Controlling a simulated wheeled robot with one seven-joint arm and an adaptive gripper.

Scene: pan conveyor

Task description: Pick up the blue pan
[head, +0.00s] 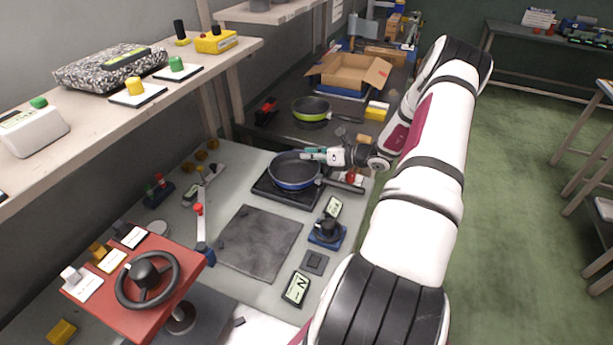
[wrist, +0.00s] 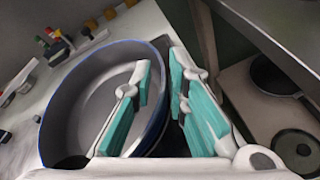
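The blue pan (head: 294,184), dark inside with a blue outer wall, sits on a dark square plate (head: 262,188) on the light worktop. Its dark handle (head: 343,186) points right in the head view. My gripper (head: 313,153) is at the pan's far right rim. In the wrist view the pan (wrist: 75,95) fills the left half. My gripper (wrist: 163,80) has its teal-padded fingers apart, one over the inside of the pan and one outside, with the blue rim running between them. I see a gap between fingers and rim; contact is hard to tell.
A green pan (head: 312,115) stands behind, near an open cardboard box (head: 350,72). A dark flat plate (head: 259,241) lies in front. A knob on a blue base (head: 327,233) and a red panel with a wheel (head: 135,290) are nearer. A shelf (head: 120,95) runs along the left.

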